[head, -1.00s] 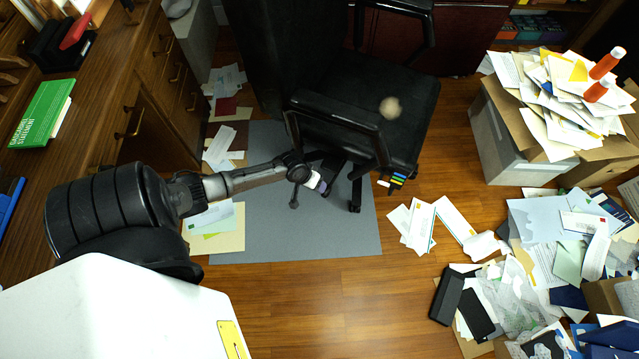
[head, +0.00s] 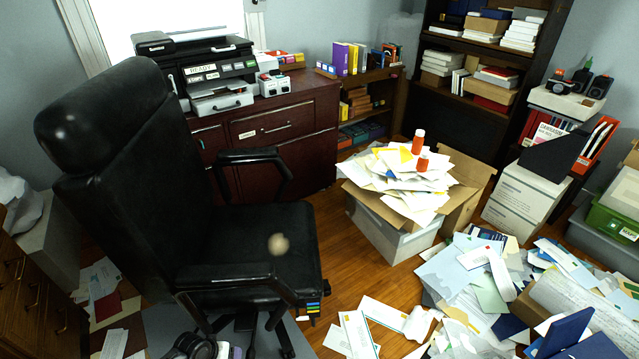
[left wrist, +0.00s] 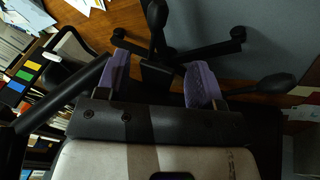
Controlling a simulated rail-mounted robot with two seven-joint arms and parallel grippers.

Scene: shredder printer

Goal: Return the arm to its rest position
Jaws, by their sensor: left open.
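My left gripper (left wrist: 162,86) shows in the left wrist view with its two purple finger pads apart and nothing between them. It is near the black office chair's base (left wrist: 158,70), whose casters and legs show beyond the fingers. In the head view, only a dark part of my left arm (head: 195,346) shows at the bottom edge, below the black office chair (head: 250,240). The gripper's fingers are hard to make out there. My right gripper is in no view.
Loose papers (head: 355,325) lie on the wooden floor right of the chair. An overfull box (head: 385,235) of papers stands behind them. A printer (head: 215,75) sits on a dark red cabinet (head: 290,115) at the back. Drawers (head: 30,285) stand at the left.

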